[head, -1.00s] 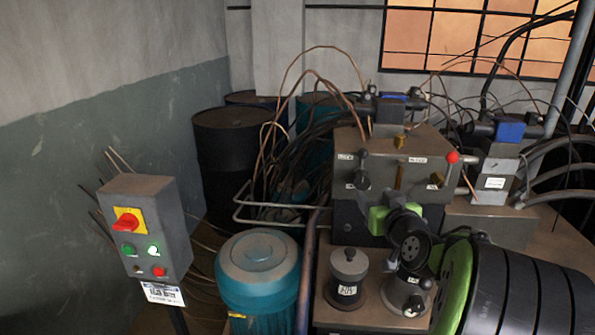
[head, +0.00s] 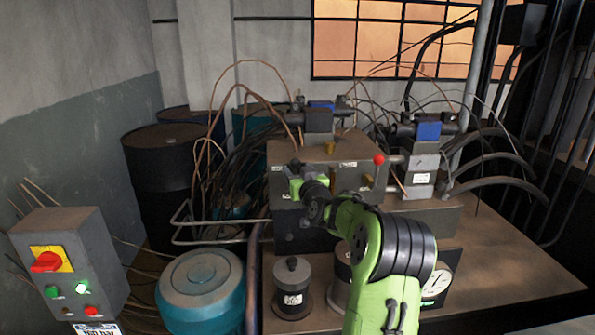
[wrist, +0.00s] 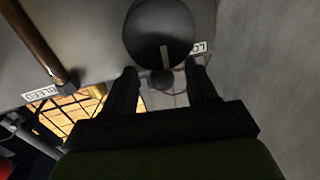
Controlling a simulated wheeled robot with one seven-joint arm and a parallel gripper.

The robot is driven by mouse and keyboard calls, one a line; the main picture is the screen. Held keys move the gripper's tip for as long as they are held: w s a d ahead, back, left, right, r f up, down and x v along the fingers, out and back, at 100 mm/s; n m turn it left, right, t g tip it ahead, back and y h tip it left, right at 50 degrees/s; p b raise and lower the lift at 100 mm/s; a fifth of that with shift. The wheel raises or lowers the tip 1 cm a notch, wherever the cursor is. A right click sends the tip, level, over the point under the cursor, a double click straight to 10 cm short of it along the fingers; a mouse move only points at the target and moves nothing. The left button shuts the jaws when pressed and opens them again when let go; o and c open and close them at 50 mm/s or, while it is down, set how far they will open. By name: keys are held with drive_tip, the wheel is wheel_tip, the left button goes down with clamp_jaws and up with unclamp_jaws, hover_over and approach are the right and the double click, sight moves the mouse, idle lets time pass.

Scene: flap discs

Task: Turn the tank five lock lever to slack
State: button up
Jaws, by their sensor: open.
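The lock lever shows as a dark round knob (wrist: 160,28) in the wrist view, beside a partly hidden label starting "LO". In the head view its small black knob (head: 295,164) is at the upper left of the grey valve block (head: 318,152). My gripper (wrist: 165,80) is open, with one finger on either side of the space just below the knob in the wrist view. A smaller dark round part shows between the fingertips; I cannot tell whether anything touches. In the head view my gripper (head: 293,187) is at the block's left front, its fingertips unclear.
A red-knobbed lever (head: 379,160) stands at the block's right. A brass rod (wrist: 35,42) and a "BLEED" label (wrist: 42,93) are left of the knob in the wrist view. A black capped cylinder (head: 292,285) and teal motor (head: 200,285) stand in front. Bench space at right is clear.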

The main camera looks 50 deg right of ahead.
drive_tip(key=shift+w+d, duration=0.2)
drive_tip(key=shift+w, duration=0.1)
clamp_jaws()
